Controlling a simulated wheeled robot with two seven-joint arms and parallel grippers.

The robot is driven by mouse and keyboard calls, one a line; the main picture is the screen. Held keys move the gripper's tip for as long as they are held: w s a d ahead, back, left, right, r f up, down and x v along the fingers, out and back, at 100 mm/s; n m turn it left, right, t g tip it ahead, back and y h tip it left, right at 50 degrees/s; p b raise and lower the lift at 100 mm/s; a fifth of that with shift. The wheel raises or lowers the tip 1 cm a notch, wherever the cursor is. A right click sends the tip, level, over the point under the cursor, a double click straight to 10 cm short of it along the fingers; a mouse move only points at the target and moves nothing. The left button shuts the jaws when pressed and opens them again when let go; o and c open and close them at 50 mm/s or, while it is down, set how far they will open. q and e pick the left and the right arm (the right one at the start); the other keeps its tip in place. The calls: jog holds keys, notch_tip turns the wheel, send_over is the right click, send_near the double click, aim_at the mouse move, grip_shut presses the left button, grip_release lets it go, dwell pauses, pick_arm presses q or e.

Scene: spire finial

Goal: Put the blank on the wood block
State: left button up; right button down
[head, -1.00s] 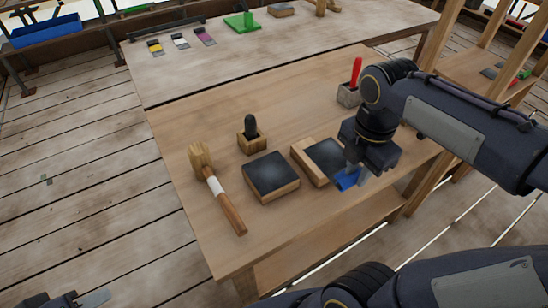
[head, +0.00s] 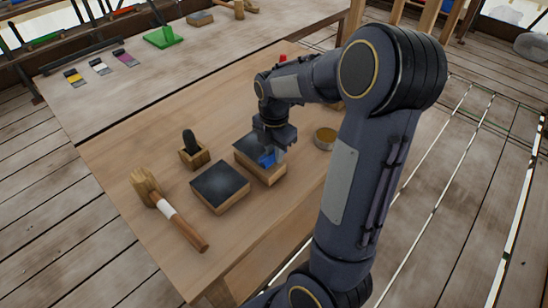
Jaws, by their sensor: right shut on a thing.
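My right gripper (head: 272,152) is shut on a small blue piece, which I take to be the blank (head: 266,159). The fingers hide part of it. The gripper is over a wooden block with a dark top (head: 244,149), and the blue piece is at or just above that top; I cannot tell if they touch. A second wooden block with a dark top (head: 219,185) lies to its left, clear of the gripper. I cannot tell which of the two is the task's wood block. My left gripper is out of view.
A mallet (head: 165,206) lies at the table's left. A small wooden holder with a dark upright tool (head: 193,151) stands behind the blocks. A round tin (head: 325,138) is right of the gripper. My right arm hides the table's right side.

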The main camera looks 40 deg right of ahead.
jog(key=shift+w+f, duration=0.1)
jog(key=shift+f, duration=1.55)
jog(key=shift+f, duration=0.15)
jog(key=c, duration=1.3)
grip_release()
jog(key=shift+o, duration=0.2)
